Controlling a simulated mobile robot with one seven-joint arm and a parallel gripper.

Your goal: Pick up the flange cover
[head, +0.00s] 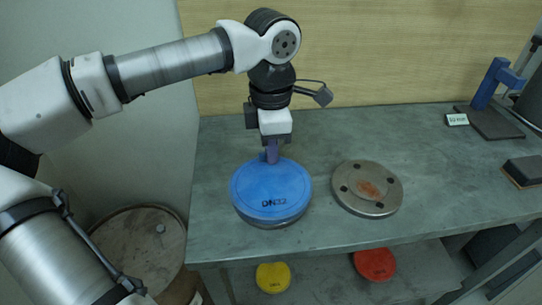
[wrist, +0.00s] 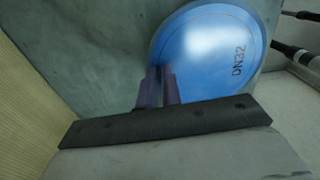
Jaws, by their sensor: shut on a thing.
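The flange cover (head: 270,187) is a round blue disc marked DN32. In the head view it sits over a grey metal body (head: 270,222) on the workbench, and whether it is lifted off that body I cannot tell. My gripper (head: 272,157) points down at the cover's far edge and is shut on it. In the wrist view the purple fingers (wrist: 155,85) meet the edge of the blue cover (wrist: 205,50). The fingertips are partly hidden at the rim.
A grey metal flange (head: 352,205) with a rusty centre lies right of the cover on the workbench (head: 440,190). Yellow (head: 273,277) and red (head: 375,264) discs are below the bench. A blue stand (head: 490,85) is at the back right. A drum (head: 125,245) stands left of the bench.

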